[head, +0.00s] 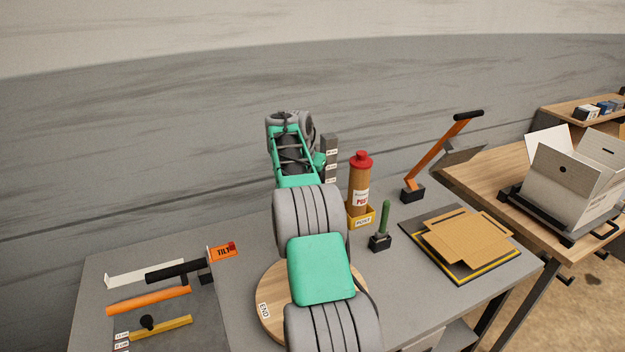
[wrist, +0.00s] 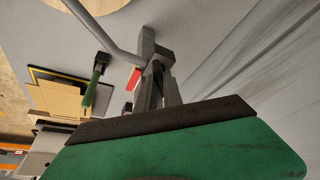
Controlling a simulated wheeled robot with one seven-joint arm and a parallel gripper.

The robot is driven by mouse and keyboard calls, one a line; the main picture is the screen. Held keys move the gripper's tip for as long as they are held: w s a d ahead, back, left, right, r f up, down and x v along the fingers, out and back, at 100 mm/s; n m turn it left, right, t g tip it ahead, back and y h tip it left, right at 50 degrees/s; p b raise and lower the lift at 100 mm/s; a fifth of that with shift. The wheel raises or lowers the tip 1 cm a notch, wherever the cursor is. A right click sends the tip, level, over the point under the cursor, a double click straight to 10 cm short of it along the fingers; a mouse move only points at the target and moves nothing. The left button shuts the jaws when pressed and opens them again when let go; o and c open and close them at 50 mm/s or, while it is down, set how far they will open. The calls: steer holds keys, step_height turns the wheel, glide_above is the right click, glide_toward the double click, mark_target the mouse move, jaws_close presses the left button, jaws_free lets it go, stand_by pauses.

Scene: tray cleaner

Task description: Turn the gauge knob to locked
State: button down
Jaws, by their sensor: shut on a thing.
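In the head view a grey upright post (head: 330,150) with several small white labels stands at the back of the bench, just right of the end of my arm. My gripper is mostly hidden there behind my own arm. In the wrist view my gripper (wrist: 156,80) reaches up from its green body to a grey post-like part, and its fingers are closed at it. What lies between the fingers is too small and dark to make out, so the knob itself and its setting cannot be read.
A red-capped bottle (head: 359,180) in a yellow holder and a green-handled tool (head: 385,220) stand right of my arm. An orange lever (head: 440,152) rises farther right. Cardboard sheets (head: 465,238) lie at right. A round wooden board (head: 268,305) lies under my arm.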

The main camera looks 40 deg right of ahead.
steer(key=shift+w+m+g, duration=0.1)
steer(key=shift+m+g, duration=0.2)
steer(key=shift+m, duration=0.7)
steer(key=shift+r, duration=0.1)
steer(key=c, duration=1.8)
jaws_free()
steer(key=shift+o, duration=0.2)
steer(key=shift+a+v, duration=0.2)
steer(key=shift+v, duration=1.25)
steer(key=s+a+b, duration=0.2)
steer(key=a+b, duration=0.4)
steer(key=a, duration=0.5)
steer(key=shift+s+a, duration=0.2)
steer(key=shift+s, duration=0.2)
